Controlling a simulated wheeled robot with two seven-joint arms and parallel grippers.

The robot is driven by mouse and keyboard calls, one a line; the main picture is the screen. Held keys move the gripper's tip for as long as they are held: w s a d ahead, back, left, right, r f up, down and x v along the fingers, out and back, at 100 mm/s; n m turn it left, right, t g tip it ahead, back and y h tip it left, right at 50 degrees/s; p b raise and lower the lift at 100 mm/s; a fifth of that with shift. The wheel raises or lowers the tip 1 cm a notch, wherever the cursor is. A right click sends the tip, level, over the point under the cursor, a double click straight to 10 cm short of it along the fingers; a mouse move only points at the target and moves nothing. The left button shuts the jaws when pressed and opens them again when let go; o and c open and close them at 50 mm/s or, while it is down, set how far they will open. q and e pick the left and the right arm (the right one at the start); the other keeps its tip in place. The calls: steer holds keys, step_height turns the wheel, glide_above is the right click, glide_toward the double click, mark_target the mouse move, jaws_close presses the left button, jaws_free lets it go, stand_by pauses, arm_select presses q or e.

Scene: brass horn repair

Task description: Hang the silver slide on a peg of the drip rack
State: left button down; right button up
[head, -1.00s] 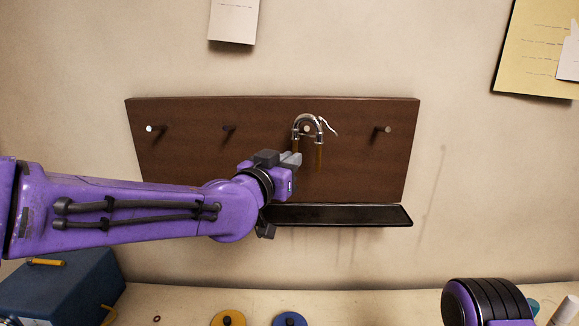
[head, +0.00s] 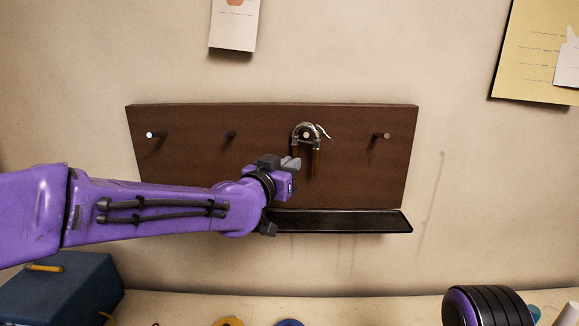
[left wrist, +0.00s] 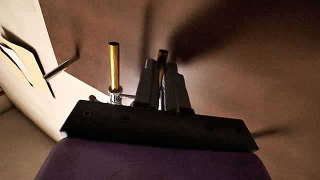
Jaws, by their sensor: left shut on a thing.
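The silver slide (head: 298,130) is a U-shaped tube with brass legs, bend up and legs down, in front of the dark wooden drip rack (head: 190,170). A pale peg end (head: 307,135) shows inside its bend. I cannot tell whether the bend rests on the peg. My left gripper (head: 291,164) is shut on one leg of the slide, low on its left side. In the left wrist view, one brass leg (left wrist: 114,65) stands free beside the fingers (left wrist: 160,85), and the other is between them. My right gripper is not in view.
Other pegs stand at the far left (head: 150,135), middle left (head: 230,135) and right (head: 380,135). A black drip tray (head: 345,221) runs below the rack. A blue box (head: 65,290) stands at lower left. Papers (head: 535,60) hang on the wall.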

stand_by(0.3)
arm_select(q)
steer(key=c, duration=1.1)
jaws_free()
